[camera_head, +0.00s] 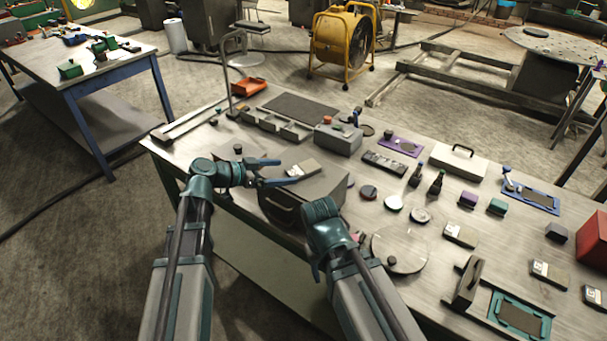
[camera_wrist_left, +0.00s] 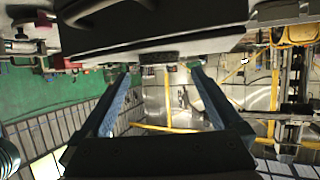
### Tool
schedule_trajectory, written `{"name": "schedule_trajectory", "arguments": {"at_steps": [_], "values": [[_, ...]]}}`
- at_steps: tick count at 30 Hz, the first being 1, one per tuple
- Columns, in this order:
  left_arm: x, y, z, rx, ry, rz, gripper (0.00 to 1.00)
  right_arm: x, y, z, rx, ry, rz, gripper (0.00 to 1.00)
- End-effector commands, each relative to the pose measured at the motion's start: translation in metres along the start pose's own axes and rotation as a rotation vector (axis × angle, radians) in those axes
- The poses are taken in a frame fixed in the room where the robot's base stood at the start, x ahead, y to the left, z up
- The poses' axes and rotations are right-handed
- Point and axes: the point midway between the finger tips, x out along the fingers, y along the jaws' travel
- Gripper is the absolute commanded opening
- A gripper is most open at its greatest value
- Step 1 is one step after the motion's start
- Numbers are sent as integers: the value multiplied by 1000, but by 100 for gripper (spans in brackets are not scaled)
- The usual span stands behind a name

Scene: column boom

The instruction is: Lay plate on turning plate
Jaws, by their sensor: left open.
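The round metal disc (camera_head: 408,246), which looks like the turning plate, lies flat on the bench right of my right wrist, with a small dark knob at its edge. A grey plate-like block with a white label (camera_head: 303,168) lies by the dark box (camera_head: 325,188), just beyond my left gripper. Which piece is the task's plate I cannot tell. My left gripper (camera_head: 290,171) is open and empty, its fingers pointing right above the dark box. In the left wrist view its fingers (camera_wrist_left: 162,92) are apart with nothing between them. My right gripper's fingers are hidden.
Similar labelled blocks (camera_head: 461,235) and small round discs (camera_head: 393,203) lie to the right. A teal-framed tray (camera_head: 520,318) is at front right.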

Motion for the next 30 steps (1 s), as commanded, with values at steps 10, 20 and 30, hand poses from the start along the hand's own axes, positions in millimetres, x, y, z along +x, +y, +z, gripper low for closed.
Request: {"name": "schedule_trajectory", "arguments": {"at_steps": [10, 20, 30], "values": [[10, 0, -1, 1, -1, 1, 100, 3, 0, 0, 0, 0, 0, 50], [53, -1, -4, 1, -1, 2, 100, 16, -2, -1, 0, 0, 0, 50], [58, 0, -6, 0, -1, 0, 91, 16, -2, -1, 0, 0, 0, 50]]}}
